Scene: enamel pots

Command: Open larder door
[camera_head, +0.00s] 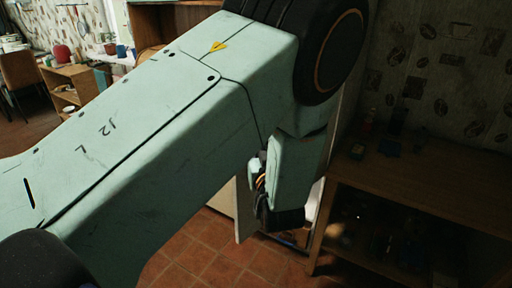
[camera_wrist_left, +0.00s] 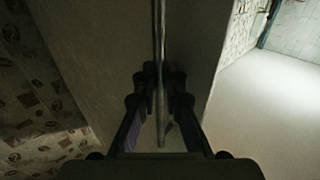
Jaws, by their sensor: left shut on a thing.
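My left arm crosses the head view, and its gripper (camera_head: 262,195) hangs low beside a pale upright panel (camera_head: 244,208) that looks like part of the larder door. In the left wrist view, my left gripper (camera_wrist_left: 160,90) has its two dark fingers on either side of a thin upright bar (camera_wrist_left: 160,45), which looks like the larder door's handle. The fingers are closed on it. A grey door surface (camera_wrist_left: 100,50) lies behind the bar. In the head view, my arm hides most of the larder. My right gripper is not in view.
A wooden shelf unit (camera_head: 420,185) with small items stands close on the right, by the patterned wall (camera_head: 440,60). Red-brown tiled floor (camera_head: 215,250) shows free below my arm. A chair (camera_head: 22,78) and small wooden shelves (camera_head: 72,85) stand far left.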

